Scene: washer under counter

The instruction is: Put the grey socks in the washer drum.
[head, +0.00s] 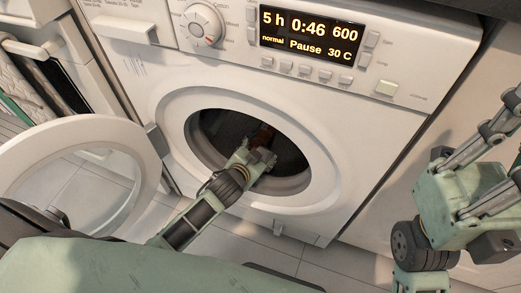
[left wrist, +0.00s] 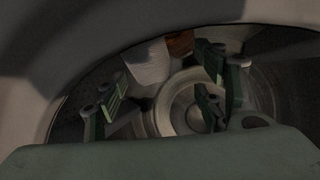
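The washer (head: 375,130) has its round door open to the left and its dark drum (head: 290,155) facing me. My left gripper (head: 262,140) reaches through the opening into the drum. In the left wrist view its fingers (left wrist: 160,100) stand apart, with the drum's back between them. A pale grey-white, cloth-like piece (left wrist: 150,68) lies beyond the fingers; I cannot tell whether it is the grey socks. A brown patch (left wrist: 180,43) is beside it. My right gripper (head: 490,150) is at the right edge, outside the washer, its fingertips partly cut off.
The open door (head: 125,150) stands left of the opening, close to my left arm. The drum rim (head: 285,185) surrounds that arm. The panel display (head: 310,33) reads Pause. Tiled floor (head: 320,262) shows below the washer. A rack with cloth (head: 22,95) is at the far left.

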